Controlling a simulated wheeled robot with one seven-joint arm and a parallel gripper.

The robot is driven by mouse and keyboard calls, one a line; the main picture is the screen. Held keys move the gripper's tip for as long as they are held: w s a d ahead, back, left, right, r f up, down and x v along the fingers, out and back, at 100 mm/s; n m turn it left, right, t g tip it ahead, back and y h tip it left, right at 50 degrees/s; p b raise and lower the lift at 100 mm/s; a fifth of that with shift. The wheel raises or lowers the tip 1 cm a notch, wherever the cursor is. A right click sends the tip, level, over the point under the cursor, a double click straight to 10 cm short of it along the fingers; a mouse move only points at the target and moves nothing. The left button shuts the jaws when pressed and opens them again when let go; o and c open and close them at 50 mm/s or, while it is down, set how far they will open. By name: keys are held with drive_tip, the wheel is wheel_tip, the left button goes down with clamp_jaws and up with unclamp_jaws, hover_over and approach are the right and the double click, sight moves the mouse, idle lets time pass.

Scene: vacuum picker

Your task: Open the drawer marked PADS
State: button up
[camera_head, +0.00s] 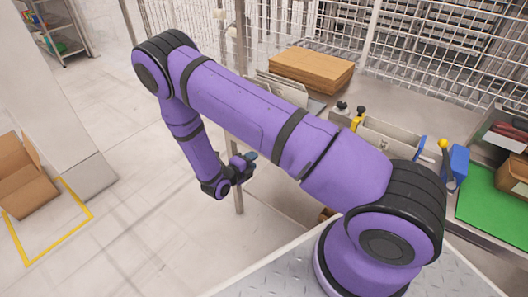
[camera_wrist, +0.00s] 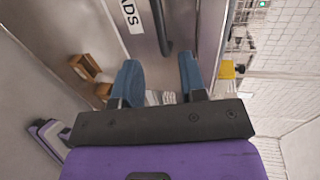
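A dark bar handle (camera_wrist: 160,28) runs beside the label. My gripper (camera_wrist: 159,68) has its two blue fingers spread with nothing between them. The handle lies beyond the fingertips, roughly in line with the gap, and appears apart from them. In the head view my gripper (camera_head: 246,163) hangs beside the bench; the drawer front is not visible there.
A thin post (camera_head: 238,200) stands near my gripper. An open carton (camera_head: 25,175) sits on the floor at left; the floor between is clear.

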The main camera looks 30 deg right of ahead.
drive_tip(key=x, duration=0.9)
drive_tip(key=shift+w+d, duration=0.15)
drive_tip(key=shift+d, duration=0.15)
clamp_jaws()
